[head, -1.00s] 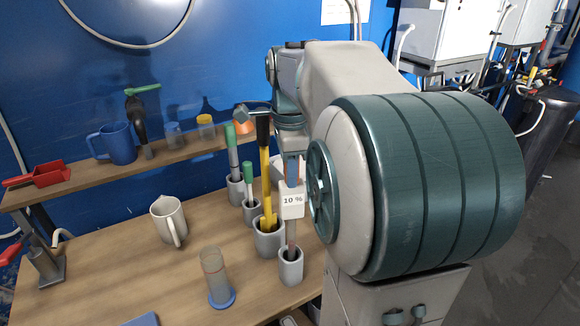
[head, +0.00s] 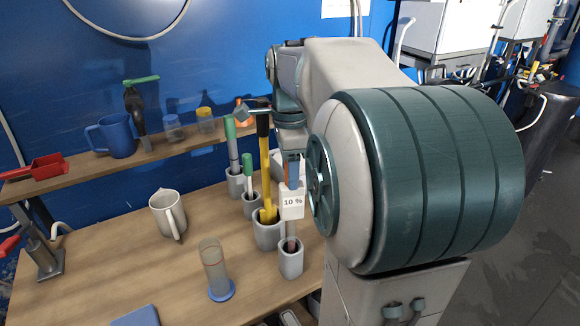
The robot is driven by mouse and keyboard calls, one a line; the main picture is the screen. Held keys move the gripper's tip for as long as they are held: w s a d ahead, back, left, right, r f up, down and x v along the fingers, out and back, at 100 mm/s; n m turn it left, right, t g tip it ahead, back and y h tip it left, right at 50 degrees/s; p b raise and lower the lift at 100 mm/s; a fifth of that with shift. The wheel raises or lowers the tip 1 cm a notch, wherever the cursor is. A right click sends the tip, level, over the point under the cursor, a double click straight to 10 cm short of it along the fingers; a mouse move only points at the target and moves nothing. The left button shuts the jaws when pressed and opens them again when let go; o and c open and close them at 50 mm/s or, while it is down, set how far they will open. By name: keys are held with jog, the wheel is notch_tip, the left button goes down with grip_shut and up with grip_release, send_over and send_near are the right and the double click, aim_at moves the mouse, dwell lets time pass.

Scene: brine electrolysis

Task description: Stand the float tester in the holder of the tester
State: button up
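The float tester (head: 292,203) shows below my wrist as an upright piece with a white block marked "10 %", a blue part above it and a thin reddish stem below. My gripper (head: 292,157) is above it, at the top of the blue part. The fingers are small and partly covered by my arm, but the tester hangs from them, so they look shut on it. The grey cup-shaped holder of the tester (head: 291,262) stands on the bench directly below. The stem's lower end is at or inside the holder's mouth; how deep is hidden.
Beside it stand grey holders with a yellow-handled tool (head: 265,175) and green-capped tools (head: 232,145). A clear cylinder on a blue base (head: 216,270) is at the front left, a beige jug (head: 168,215) farther left. The bench (head: 100,285) is clear between them.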

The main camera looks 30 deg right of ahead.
notch_tip(320, 180, up, 14)
jog(key=shift+f+p, duration=0.1)
jog(key=shift+p, duration=0.4)
dwell(0.8)
